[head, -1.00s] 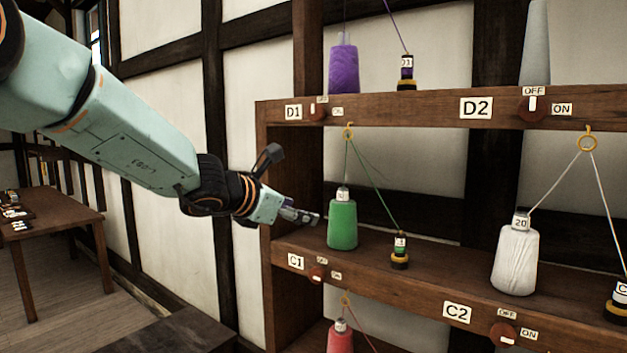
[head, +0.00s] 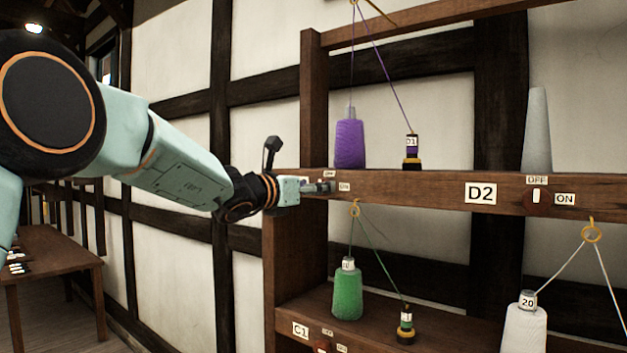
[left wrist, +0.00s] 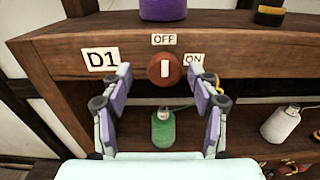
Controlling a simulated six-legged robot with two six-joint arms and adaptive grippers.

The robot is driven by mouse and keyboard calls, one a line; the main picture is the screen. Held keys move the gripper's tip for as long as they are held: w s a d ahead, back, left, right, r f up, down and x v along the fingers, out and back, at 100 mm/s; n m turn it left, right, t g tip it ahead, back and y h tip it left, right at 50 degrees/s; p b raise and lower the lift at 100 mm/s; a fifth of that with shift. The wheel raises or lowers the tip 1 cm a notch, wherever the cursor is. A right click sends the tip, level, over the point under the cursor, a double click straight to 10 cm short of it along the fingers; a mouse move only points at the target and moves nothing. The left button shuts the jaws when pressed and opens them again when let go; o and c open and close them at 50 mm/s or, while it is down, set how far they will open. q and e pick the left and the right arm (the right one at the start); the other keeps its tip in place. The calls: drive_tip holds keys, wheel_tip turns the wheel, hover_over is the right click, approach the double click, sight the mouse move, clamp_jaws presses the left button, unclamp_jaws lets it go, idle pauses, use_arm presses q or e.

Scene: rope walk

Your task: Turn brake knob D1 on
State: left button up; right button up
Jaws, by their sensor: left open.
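Brake knob D1 (left wrist: 164,69) is a round red-brown knob with a white bar on the shelf's front edge in the left wrist view. Its bar stands upright, pointing to the OFF label (left wrist: 164,39); the ON label (left wrist: 194,60) is to its right. The D1 plate (left wrist: 101,60) is on its left. My left gripper (left wrist: 168,82) is open, its fingers on either side just below and in front of the knob, with nothing between them. In the head view my left gripper (head: 322,187) covers the knob. My right gripper is not in view.
Purple yarn cone (head: 350,143) and D1 bobbin (head: 411,153) stand on the shelf above the knob. A green cone (head: 347,294) stands on the shelf below. Knob D2 (head: 537,197) is farther right. A table (head: 60,258) stands at left.

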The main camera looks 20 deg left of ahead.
use_arm(q)
drive_tip(key=shift+w+d, duration=0.3)
drive_tip(key=shift+d, duration=0.3)
drive_tip(key=shift+s+a, duration=0.15)
drive_tip(key=shift+a, duration=0.1)
drive_tip(key=shift+c, duration=1.2)
drive_tip(key=shift+a, duration=0.15)
drive_tip(key=shift+c, duration=1.4)
drive_tip(key=shift+d, duration=0.25)
drive_tip(key=c, duration=0.3)
drive_tip(key=shift+a, duration=0.1)
drive_tip(key=c, duration=0.3)
